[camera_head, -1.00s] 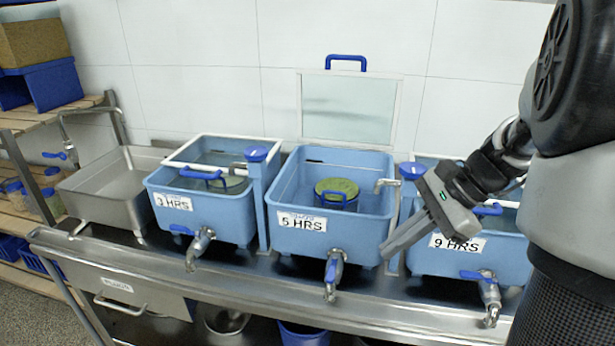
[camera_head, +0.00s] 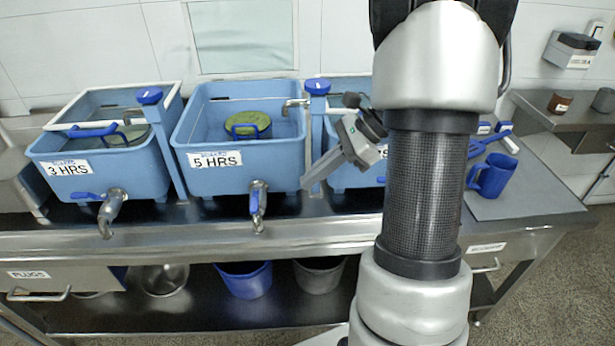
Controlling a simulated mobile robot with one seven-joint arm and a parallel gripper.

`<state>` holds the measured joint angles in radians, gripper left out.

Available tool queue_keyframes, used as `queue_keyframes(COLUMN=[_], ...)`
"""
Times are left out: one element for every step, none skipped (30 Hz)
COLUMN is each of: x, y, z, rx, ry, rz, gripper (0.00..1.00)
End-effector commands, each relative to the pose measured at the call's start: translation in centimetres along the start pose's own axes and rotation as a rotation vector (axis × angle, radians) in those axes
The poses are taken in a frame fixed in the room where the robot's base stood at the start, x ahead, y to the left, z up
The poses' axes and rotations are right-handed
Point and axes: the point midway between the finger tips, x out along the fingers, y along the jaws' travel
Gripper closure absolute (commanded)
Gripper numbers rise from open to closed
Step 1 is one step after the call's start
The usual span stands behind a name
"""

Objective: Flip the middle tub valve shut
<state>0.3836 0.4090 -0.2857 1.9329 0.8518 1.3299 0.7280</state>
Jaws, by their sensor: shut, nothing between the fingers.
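The middle tub (camera_head: 230,160) is light blue, labelled "5 HRS", and holds liquid and a round green-topped item. Its metal valve (camera_head: 259,222) sticks out of the lower front wall. The valve's blue handle (camera_head: 255,200) points down along the spout. My gripper (camera_head: 306,184) is shut and empty. Its fingers point down and left beside the middle tub's lower right corner, right of the valve and apart from it.
The "3 HRS" tub (camera_head: 90,188) stands left, its blue valve handle (camera_head: 86,196) sideways. My arm hides most of the right tub. A blue jug (camera_head: 493,176) stands on the counter's right. Buckets, including a blue one (camera_head: 246,281), sit on the shelf below.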

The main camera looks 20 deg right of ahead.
Motion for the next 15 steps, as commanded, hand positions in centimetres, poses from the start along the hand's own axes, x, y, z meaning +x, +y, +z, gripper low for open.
queue_keyframes(x=[1.4, 2.0, 2.9, 3.6, 4.3, 5.1, 5.8, 6.4, 7.2, 7.7, 7.9, 8.3, 8.6, 8.8, 9.1], y=[0.1, 0.1, 0.1, 0.1, 0.1, 0.1, 0.1, 0.1, 0.1, 0.1, 0.0, 0.0, 0.0, 0.1, 0.0], z=[-0.1, -0.1, -0.1, -0.2, -0.1, -0.1, -0.1, -0.1, -0.1, -0.1, 0.5, 1.0, 1.4, 1.6, 1.9], rx=[0.000, 0.000, -0.001, -0.001, -0.001, -0.002, -0.001, 0.000, 0.000, 0.000, -0.004, -0.004, -0.004, -0.003, -0.003], ry=[-0.002, -0.002, -0.001, -0.001, -0.002, 0.000, -0.001, -0.001, -0.001, 0.000, 0.000, 0.000, -0.001, -0.001, 0.000], rz=[0.004, 0.004, 0.004, 0.004, 0.004, 0.004, 0.005, 0.004, 0.004, 0.004, 0.002, 0.001, 0.001, 0.001, 0.001], gripper=[1.00, 1.00, 1.00, 1.00, 1.00, 1.00, 1.00, 1.00, 1.00, 1.00, 1.00, 1.00, 1.00, 1.00, 1.00])
